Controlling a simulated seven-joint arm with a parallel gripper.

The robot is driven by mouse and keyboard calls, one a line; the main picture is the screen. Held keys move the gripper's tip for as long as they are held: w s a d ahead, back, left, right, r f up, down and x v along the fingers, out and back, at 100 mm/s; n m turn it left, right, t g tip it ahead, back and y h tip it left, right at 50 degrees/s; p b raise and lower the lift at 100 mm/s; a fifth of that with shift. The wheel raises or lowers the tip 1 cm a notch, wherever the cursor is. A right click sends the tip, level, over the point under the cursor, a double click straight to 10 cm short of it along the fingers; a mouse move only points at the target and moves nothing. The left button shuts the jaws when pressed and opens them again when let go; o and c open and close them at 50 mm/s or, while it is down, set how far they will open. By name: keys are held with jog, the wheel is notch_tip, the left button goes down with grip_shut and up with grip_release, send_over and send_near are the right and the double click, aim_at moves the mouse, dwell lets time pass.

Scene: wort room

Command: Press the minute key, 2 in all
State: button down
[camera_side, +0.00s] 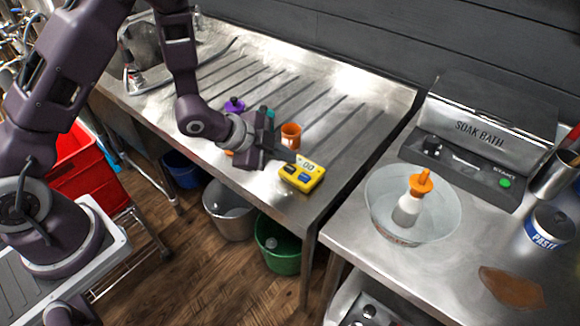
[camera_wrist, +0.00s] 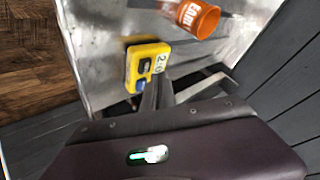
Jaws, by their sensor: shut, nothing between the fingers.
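A yellow timer (camera_side: 302,173) lies on the steel drainboard near its front right corner. It has a small display, a black key (camera_side: 290,169) and a blue key (camera_side: 304,181); the key labels are too small to read. The timer also shows in the wrist view (camera_wrist: 135,57), with its black key (camera_wrist: 146,67), blue key (camera_wrist: 141,85) and a display (camera_wrist: 160,63) whose digits are partly legible. My gripper (camera_side: 292,156) is shut and empty, with its fingertips close to the timer. Whether they touch it I cannot tell. The fingers show in the wrist view (camera_wrist: 158,86) beside the blue key.
Right, across a gap, another counter holds a clear bowl (camera_side: 378,215) with an orange-topped bottle (camera_side: 408,205) and a soak bath (camera_side: 480,130). Buckets stand below.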

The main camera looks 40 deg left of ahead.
aim_at(285, 169)
jog(key=shift+r, duration=2.45)
jog(key=shift+a+r, duration=0.1)
jog(key=shift+r, duration=0.1)
jog(key=s+a+r+n+y, duration=0.2)
jog(key=s+a+r+n, duration=0.25)
jog(key=r, duration=0.35)
jog(key=s+a+r+n+y, duration=0.2)
jog(key=s+a+r+n, duration=0.15)
jog(key=s+r, duration=0.3)
jog(key=s+d+r+n+g, duration=0.1)
jog(key=s+r+n, duration=0.1)
jog(key=s, duration=0.6)
jog(key=s+d+r+n+g, duration=0.1)
jog(key=s+n, duration=0.2)
jog(key=s, duration=0.5)
jog(key=shift+s+r+n+g, duration=0.2)
jog(key=shift+r+n+g, duration=0.2)
